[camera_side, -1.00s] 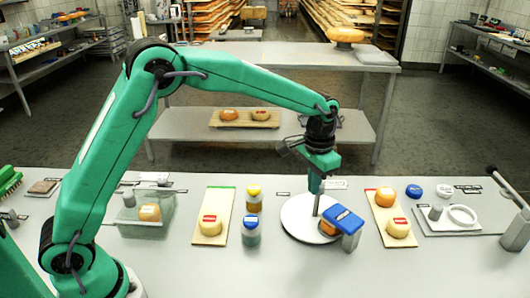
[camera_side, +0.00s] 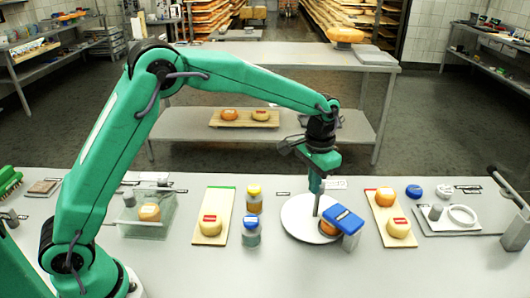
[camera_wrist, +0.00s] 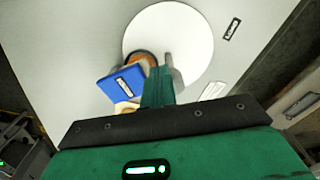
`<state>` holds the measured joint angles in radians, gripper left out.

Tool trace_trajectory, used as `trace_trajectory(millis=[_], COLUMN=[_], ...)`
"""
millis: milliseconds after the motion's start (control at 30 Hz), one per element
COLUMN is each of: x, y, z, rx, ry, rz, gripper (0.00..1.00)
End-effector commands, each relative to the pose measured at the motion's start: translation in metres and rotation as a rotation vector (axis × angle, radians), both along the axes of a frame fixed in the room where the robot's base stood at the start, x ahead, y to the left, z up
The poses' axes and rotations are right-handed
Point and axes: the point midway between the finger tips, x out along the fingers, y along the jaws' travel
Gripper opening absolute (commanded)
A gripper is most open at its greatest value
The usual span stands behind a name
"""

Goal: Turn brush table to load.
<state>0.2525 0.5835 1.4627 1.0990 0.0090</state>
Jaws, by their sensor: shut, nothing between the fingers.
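The brush table is a white round disc (camera_side: 298,222) on the worktop, also in the wrist view (camera_wrist: 190,28). A blue block, the brush (camera_side: 345,219), sits on a grey post at the disc's front right edge; it also shows in the wrist view (camera_wrist: 124,84). An orange cheese wheel (camera_side: 327,228) lies on the disc, partly hidden under the blue block. My gripper (camera_side: 317,212) points down over the disc with its tip beside the cheese and a grey peg-like part. The fingers look shut and hold nothing. Whether the tip touches the disc or peg I cannot tell.
A board with two cheeses (camera_side: 380,228) stands right of the disc. Two jars (camera_side: 252,232) and a board with a yellow cheese (camera_side: 226,200) stand left. A clear tub (camera_side: 165,215) is farther left. The front worktop is clear.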

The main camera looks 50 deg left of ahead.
Motion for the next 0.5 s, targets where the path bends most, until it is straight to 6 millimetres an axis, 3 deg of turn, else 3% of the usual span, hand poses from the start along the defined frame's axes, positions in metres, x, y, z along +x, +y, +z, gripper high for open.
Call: trace_trajectory(millis=[500], x=[0.0018], y=[0.0066], z=[0.0003], rx=[-0.002], ry=[-0.008], rz=[0.002], gripper=[0.0])
